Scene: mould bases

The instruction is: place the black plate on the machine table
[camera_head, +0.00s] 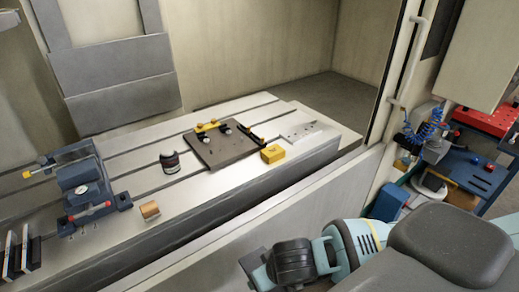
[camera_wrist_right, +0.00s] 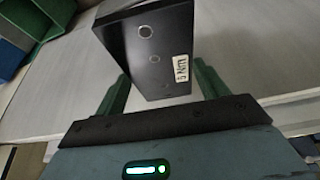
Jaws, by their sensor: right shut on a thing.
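The black plate (camera_wrist_right: 150,60) fills the middle of the right wrist view. It has round holes and a white label on its face. My right gripper (camera_wrist_right: 160,84) has a dark green finger on each side of it and is shut on it. Behind it lies a pale flat surface. In the head view my right arm comes in at the bottom right; its gripper end and the plate cannot be told apart clearly there. The machine table (camera_head: 120,180) is a long pale slotted surface across the middle. My left gripper is in neither view.
A pale enclosure wall (camera_head: 310,215) runs along the near side.

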